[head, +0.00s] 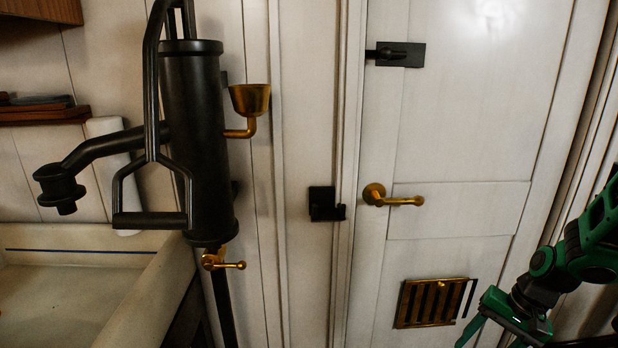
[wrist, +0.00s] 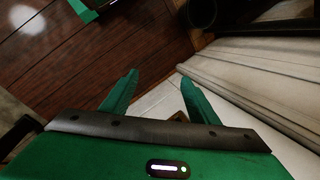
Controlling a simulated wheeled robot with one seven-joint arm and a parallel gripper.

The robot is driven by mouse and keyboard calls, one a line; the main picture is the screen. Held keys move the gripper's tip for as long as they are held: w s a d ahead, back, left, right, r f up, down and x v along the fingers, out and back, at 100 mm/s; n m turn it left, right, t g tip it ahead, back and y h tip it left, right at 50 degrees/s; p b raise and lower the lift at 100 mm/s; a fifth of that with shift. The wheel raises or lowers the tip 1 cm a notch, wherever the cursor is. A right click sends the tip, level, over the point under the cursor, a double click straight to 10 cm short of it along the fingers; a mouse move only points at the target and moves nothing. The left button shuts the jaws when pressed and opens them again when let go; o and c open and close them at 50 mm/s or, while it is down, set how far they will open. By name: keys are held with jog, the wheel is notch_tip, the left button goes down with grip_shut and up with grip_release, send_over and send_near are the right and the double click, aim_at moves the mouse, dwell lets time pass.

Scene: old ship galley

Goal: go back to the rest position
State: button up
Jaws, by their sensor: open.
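My gripper (wrist: 160,98) is open and empty in the wrist view, its two green fingers spread apart. Past the fingers are dark wooden floorboards and a pale panelled surface. In the head view my green gripper (head: 468,334) is at the lower right, in front of the white door (head: 465,120). Its fingertips are partly cut off by the bottom edge. It appears apart from the door's brass handle (head: 403,201) and the brass vent grille (head: 430,303).
A black hand pump (head: 195,140) with a brass cup (head: 250,99) and a brass tap (head: 222,262) stands at the left. A pale sink (head: 150,295) is below its spout. A black latch (head: 398,54) is high on the door. Dark floorboards (wrist: 110,60) look clear in the wrist view.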

jog(key=s+d+r+n+h, duration=0.1)
jog(key=s+d+r+h, duration=0.1)
jog(key=s+r, duration=1.4)
jog(key=shift+s+d+g+h, duration=0.3)
jog(key=shift+s+g+h, duration=0.15)
jog(key=shift+s, duration=0.7)
